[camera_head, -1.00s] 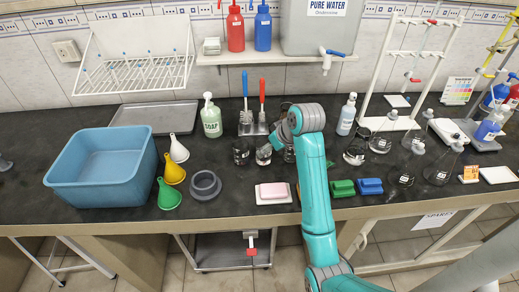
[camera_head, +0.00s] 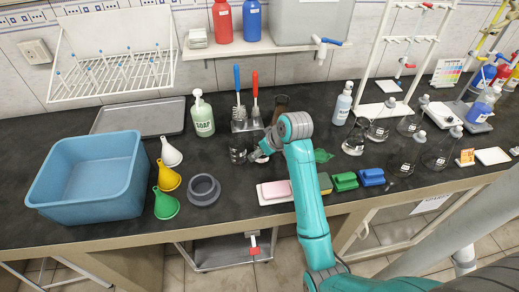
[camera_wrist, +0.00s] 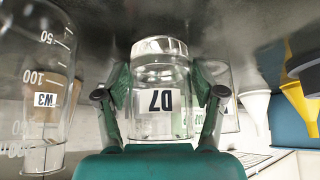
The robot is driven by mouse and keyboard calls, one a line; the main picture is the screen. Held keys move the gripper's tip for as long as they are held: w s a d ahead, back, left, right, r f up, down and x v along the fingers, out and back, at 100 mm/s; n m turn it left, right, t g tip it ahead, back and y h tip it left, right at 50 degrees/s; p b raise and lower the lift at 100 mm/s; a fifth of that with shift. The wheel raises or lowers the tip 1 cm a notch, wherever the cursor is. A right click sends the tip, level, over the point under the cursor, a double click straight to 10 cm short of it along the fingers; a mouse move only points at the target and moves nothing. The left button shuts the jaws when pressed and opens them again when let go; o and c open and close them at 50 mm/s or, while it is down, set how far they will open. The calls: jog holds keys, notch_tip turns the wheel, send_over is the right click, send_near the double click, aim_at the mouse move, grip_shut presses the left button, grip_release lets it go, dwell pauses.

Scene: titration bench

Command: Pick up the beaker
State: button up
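In the wrist view a clear glass beaker (camera_wrist: 160,72) with a white label reading D7, upside down in the picture, sits between the two fingers of my gripper (camera_wrist: 161,98). The green finger pads appear to touch the glass on both sides. In the head view my gripper (camera_head: 268,145) is low over the bench in front of the brush stand, and it mostly hides the beaker; only a pale bit of glass (camera_head: 258,157) shows. I cannot tell whether the beaker is off the bench.
Another glass vessel marked W3 (camera_wrist: 50,80) stands close by at the left of the wrist view. Several flasks stand at right.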

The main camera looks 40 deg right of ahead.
jog(key=c, duration=0.8)
jog(key=shift+r, duration=0.1)
